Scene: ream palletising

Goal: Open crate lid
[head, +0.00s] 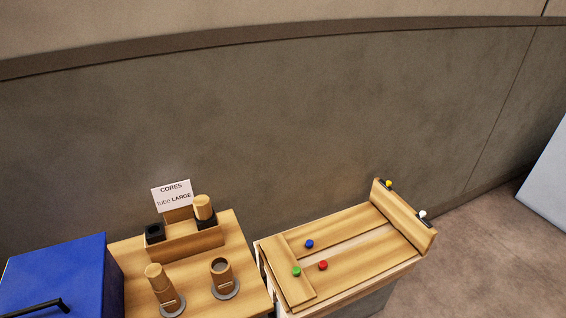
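A blue box (62,276) stands at the lower left, partly cut off by the picture's edge. It has a flat blue top with a black bar handle (38,307) near its front, and the top looks shut. It may be the crate, but I cannot tell for sure. Neither of my grippers is in view.
Next to the box, a wooden table (125,250) bears a wooden rack (187,242), a "CORES tube LARGE" sign (172,196) and two tubes on round bases (161,286) (222,275). A wooden bench (345,250) with coloured knobs stands right. Floor at right is clear.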

